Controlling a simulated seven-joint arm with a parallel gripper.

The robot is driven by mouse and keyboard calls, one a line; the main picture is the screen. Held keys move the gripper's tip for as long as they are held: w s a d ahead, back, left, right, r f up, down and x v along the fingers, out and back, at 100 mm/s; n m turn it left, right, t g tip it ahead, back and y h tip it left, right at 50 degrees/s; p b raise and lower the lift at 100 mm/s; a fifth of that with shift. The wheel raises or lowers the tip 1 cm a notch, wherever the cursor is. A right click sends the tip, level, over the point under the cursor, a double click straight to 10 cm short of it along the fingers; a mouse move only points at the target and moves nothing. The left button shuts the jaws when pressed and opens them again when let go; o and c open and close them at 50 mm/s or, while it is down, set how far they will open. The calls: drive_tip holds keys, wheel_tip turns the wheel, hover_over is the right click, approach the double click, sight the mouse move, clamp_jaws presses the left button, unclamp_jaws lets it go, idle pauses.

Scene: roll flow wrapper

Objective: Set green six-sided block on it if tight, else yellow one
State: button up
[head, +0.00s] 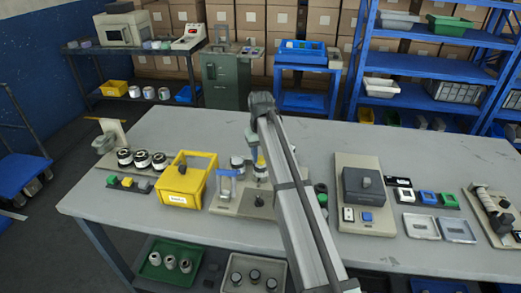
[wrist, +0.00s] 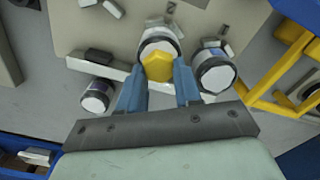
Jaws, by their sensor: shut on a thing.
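My gripper (wrist: 160,84) is shut on a yellow six-sided block (wrist: 158,67), with one blue finger on each side. In the wrist view the block overlaps a white-topped round roll or jar (wrist: 152,44); I cannot tell if they touch. Whether anything is tight does not show.
Two more round pieces flank the middle one in the wrist view, at the right (wrist: 215,75) and lower left (wrist: 96,97). A yellow bin (head: 183,185) stands left of the station. A grey-topped device (head: 362,188) stands right of my arm.

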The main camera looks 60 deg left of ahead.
drive_tip(key=shift+f, duration=0.2)
drive_tip(key=o, duration=1.1)
wheel_tip(320, 180, up, 14)
drive_tip(key=shift+f, duration=0.1)
